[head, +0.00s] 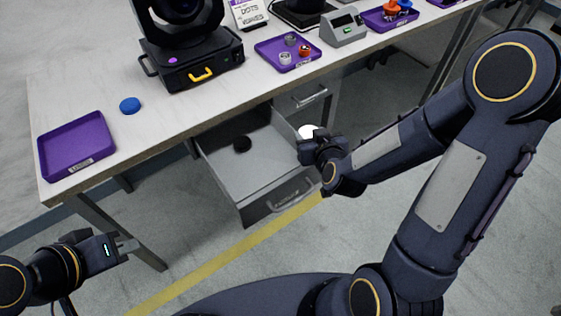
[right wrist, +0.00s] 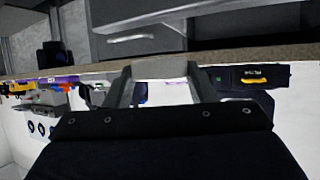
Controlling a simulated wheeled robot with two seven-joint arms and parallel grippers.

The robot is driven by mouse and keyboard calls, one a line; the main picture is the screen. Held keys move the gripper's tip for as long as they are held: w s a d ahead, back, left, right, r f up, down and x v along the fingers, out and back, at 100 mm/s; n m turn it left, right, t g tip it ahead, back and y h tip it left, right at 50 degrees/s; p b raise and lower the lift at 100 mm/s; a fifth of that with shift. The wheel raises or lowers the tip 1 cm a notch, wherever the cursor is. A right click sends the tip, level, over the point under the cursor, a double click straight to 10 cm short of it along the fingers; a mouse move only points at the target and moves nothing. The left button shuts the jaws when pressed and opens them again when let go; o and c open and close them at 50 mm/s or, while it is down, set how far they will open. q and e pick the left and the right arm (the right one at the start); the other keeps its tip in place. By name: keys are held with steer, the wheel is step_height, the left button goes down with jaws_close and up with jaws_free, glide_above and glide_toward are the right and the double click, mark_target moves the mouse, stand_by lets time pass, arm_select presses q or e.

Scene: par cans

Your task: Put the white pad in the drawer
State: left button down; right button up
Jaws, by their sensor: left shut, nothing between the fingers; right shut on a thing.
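The white pad (head: 308,131) shows as a small white shape at the tip of my right gripper (head: 309,143). That gripper is shut on it and partly hides it. In the right wrist view a pale surface (right wrist: 160,68) shows between the two fingers. The grey drawer (head: 222,177) under the table is pulled open. The pad is by the drawer's right side in the head view; its height over the drawer is hard to tell. A black round thing (head: 242,143) lies inside the drawer. My left gripper (head: 128,244) is shut and empty, low at the left, away from the table.
The table (head: 185,112) carries a purple tray (head: 76,146), a blue puck (head: 130,105), a black stage light (head: 190,60), a purple tray with small cans (head: 270,52) and a grey device (head: 344,28). The open drawer's floor is mostly clear.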

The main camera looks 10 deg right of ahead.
stand_by(0.3)
steer(key=r+p, duration=0.1)
steer(key=p, duration=0.3)
steer(key=s+p, duration=0.1)
steer(key=p, duration=0.4)
steer(key=shift+s+d+r+p, duration=0.1)
steer(key=shift+s+r+p, duration=0.1)
steer(key=shift+r+p, duration=0.15)
steer(key=shift+s+f+p, duration=0.1)
steer(key=shift+s+p, duration=0.2)
steer(key=shift+p, duration=0.2)
steer(key=shift+a+f, duration=0.1)
steer(key=shift+a, duration=0.15)
